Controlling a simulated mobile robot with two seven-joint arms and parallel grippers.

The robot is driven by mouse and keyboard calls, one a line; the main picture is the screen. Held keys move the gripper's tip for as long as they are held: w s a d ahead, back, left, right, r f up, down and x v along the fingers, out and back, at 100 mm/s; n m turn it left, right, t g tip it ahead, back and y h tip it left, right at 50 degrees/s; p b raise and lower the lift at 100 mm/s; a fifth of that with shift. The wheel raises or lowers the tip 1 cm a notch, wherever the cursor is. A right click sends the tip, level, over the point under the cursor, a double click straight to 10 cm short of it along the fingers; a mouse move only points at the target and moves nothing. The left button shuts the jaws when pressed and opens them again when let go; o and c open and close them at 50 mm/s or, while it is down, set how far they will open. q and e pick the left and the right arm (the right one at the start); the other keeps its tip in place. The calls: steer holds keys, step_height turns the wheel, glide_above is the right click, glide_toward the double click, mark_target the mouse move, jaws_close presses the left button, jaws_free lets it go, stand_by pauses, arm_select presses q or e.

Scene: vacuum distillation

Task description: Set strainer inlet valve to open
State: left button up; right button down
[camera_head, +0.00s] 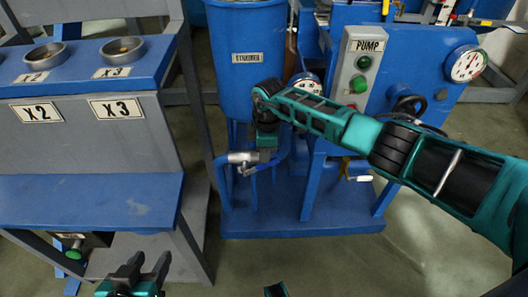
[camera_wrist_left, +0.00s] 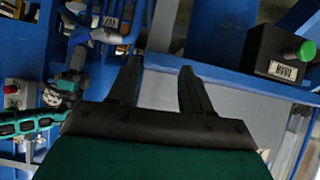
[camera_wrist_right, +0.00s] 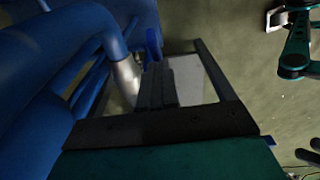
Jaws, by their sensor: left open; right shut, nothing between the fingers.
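The blue strainer vessel (camera_head: 245,60), marked with a white label, stands at the upper middle of the head view. Below it, a silver valve body (camera_head: 242,157) sits on the blue pipework. My right gripper (camera_head: 264,157) points down just right of this valve, shut and empty. In the right wrist view its closed fingers (camera_wrist_right: 166,85) are beside a silver fitting (camera_wrist_right: 126,78) and a small blue part (camera_wrist_right: 153,44); contact cannot be told. The handle's position is unclear. My left gripper (camera_head: 146,262) is open and empty, low in the head view, away from the valve.
A blue pump stand with a PUMP panel (camera_head: 357,62), a gauge (camera_head: 466,64) and a black handwheel (camera_head: 408,106) is behind my right arm. A bench with X2 and X3 labels (camera_head: 116,107) stands left. A black box with a green button (camera_wrist_left: 282,55) shows in the left wrist view.

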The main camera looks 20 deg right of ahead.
mark_target(279, 162)
steer(key=shift+d, duration=0.25)
arm_select(q)
steer(key=shift+a+r, duration=0.15)
steer(key=shift+a, duration=0.05)
arm_select(e)
steer(key=shift+s+f+y, duration=0.1)
steer(key=shift+y, duration=0.2)
steer(key=shift+d, duration=0.1)
steer(key=shift+s+d+f+y+p, duration=0.1)
steer(key=shift+d+f+y+p, duration=0.2)
steer(key=shift+p, duration=0.15)
steer(key=shift+s+d+f+t+y+p, duration=0.2)
steer(key=shift+d+f+t+y+p, duration=0.3)
steer(key=shift+y, duration=0.3)
steer(key=shift+d+f, duration=0.35)
steer(key=shift+f, duration=0.1)
arm_select(q)
steer(key=shift+s+a+r, duration=0.2)
steer(key=shift+a+r, duration=0.05)
arm_select(e)
steer(key=shift+s+d+f, duration=0.15)
steer(key=shift+d+f, duration=0.3)
steer(key=shift+f, duration=0.35)
